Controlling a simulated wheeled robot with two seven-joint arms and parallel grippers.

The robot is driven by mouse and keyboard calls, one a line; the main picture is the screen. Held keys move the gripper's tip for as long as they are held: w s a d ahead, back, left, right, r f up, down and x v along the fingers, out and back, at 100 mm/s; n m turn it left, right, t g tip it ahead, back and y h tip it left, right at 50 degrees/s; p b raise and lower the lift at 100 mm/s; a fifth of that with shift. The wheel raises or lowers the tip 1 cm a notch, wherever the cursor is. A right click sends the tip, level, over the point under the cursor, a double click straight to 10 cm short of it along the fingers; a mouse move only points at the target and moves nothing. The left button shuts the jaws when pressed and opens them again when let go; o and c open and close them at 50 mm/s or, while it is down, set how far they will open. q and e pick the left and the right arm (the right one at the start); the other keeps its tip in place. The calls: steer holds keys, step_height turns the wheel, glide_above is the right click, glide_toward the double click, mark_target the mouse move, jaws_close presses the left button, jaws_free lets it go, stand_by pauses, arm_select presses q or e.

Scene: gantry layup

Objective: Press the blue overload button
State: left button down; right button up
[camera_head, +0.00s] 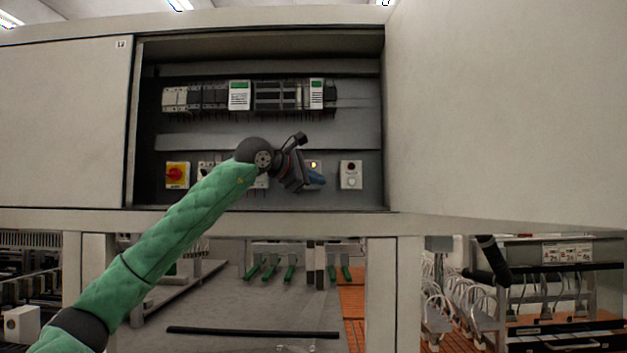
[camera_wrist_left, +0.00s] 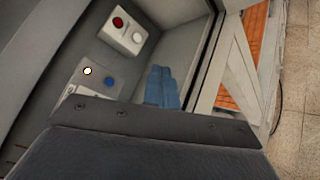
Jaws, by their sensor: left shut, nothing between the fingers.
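The blue overload button (camera_wrist_left: 109,81) shows in the left wrist view on a grey control box, beside a lit lamp (camera_wrist_left: 87,71). In the head view the lamp (camera_head: 314,164) shows just above my gripper, and I cannot make out the blue button there. My left gripper (camera_head: 317,181) is in front of the open cabinet's lower row of controls, its blue fingers closed together and empty. In the left wrist view the fingers (camera_wrist_left: 161,88) appear to the right of the blue button, and no contact with it is visible. My right gripper is not in view.
A box with a red button and a white button (camera_wrist_left: 128,32) is beside the lamp box; it also shows in the head view (camera_head: 351,175). A red-and-yellow switch (camera_head: 177,175) is at the cabinet's left. The open cabinet door (camera_head: 500,110) stands at the right.

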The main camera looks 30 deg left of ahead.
arm_select(q)
steer(key=shift+s+a+r+y, duration=0.2)
steer(key=shift+a+r, duration=0.1)
steer(key=shift+a, duration=0.25)
steer(key=shift+s+a+r+y, duration=0.1)
steer(key=shift+a+r+y, duration=0.15)
steer(key=shift+a, duration=0.25)
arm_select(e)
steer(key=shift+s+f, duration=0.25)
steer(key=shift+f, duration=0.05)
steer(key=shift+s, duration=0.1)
